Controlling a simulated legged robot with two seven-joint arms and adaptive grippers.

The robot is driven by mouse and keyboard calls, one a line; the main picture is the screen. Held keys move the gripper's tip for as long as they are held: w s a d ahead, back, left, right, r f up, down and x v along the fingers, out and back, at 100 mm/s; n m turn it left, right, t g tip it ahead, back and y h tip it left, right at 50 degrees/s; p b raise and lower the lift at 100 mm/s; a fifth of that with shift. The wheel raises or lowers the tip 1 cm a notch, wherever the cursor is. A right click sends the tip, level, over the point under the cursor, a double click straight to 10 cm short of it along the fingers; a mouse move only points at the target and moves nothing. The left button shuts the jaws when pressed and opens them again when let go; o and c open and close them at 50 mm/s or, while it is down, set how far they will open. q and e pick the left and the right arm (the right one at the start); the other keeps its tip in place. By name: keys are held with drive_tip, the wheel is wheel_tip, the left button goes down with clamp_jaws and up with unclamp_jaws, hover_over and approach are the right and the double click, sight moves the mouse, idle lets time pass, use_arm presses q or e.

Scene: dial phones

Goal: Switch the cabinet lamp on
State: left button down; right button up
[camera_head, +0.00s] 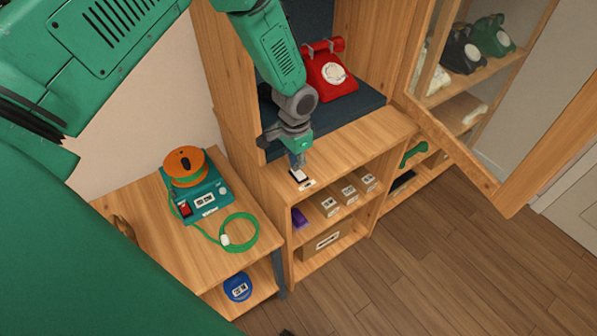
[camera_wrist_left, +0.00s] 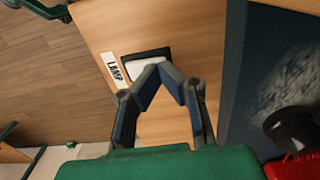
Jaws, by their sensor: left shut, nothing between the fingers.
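The lamp switch (camera_head: 299,175), a white rocker in a black frame, sits on the front ledge of the wooden cabinet (camera_head: 345,140). In the left wrist view the switch (camera_wrist_left: 146,62) lies beside a white label reading LAMP (camera_wrist_left: 115,67). My left gripper (camera_head: 297,163) is shut and empty, with its fingertips right at the switch. In the left wrist view the closed fingertips (camera_wrist_left: 163,68) partly cover the rocker. I cannot tell whether they touch it, or which way it is tipped. No lamp is visible. My right gripper is not in view.
A red dial phone (camera_head: 330,72) stands on the dark blue cabinet floor behind my gripper. An open glass door (camera_head: 470,165) juts out at right. A side table (camera_head: 150,230) at left holds an orange cable reel (camera_head: 184,165).

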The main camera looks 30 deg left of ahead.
use_arm(q)
drive_tip(key=shift+f, duration=0.3)
drive_tip(key=shift+r+p, duration=2.7)
drive_tip(key=shift+r, duration=0.9)
